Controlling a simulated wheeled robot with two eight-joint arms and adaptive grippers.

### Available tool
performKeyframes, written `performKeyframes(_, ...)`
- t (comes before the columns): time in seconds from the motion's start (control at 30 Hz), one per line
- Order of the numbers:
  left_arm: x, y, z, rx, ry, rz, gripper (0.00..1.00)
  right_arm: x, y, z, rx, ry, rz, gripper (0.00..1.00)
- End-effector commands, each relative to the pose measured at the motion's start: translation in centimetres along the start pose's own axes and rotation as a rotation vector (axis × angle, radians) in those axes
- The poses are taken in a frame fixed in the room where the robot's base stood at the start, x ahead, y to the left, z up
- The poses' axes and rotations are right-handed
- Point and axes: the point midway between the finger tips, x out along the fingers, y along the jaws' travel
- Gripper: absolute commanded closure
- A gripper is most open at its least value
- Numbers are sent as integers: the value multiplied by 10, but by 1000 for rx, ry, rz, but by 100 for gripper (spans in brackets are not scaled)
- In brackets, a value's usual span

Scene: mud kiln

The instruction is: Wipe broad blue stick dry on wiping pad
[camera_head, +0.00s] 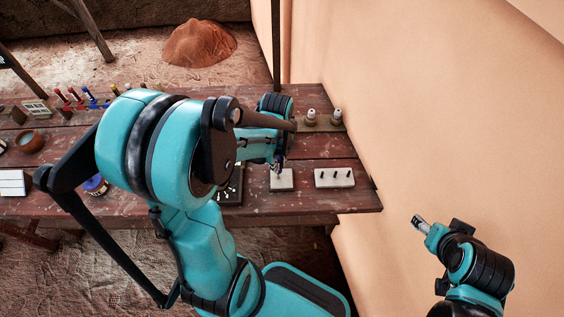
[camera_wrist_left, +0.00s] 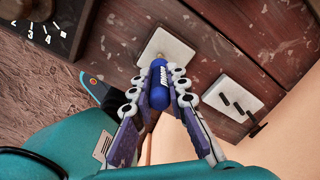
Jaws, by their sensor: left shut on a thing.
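The broad blue stick (camera_wrist_left: 160,88) is between the fingers of my left gripper (camera_wrist_left: 160,92) in the left wrist view, with white lettering on its side. The fingers are shut on it. One end of the stick points at the white wiping pad (camera_wrist_left: 180,47) on the table; I cannot tell whether it touches. In the head view my left gripper (camera_head: 276,166) is at the back edge of the wiping pad (camera_head: 281,183), and the stick is mostly hidden there. My right gripper (camera_head: 419,223) is off the table's right side; its jaws are too small to tell.
A white block (camera_head: 334,178) with several dark pegs lies right of the pad. A dark board with numbers (camera_wrist_left: 47,29) is on the other side. Two small bottles (camera_head: 311,116) stand at the back. A tan wall (camera_head: 430,110) borders the table (camera_head: 345,202) on the right.

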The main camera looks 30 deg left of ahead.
Motion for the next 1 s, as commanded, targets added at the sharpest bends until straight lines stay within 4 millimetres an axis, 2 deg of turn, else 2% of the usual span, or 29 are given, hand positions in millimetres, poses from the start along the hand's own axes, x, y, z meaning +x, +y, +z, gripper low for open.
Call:
performKeyframes(0.53,1,-16,-16,0,1,-1,100,2,0,2,0,0,0,40)
performKeyframes(1.0,0,0,0,-1,0,0,100,2,0,1,0,0,0,40)
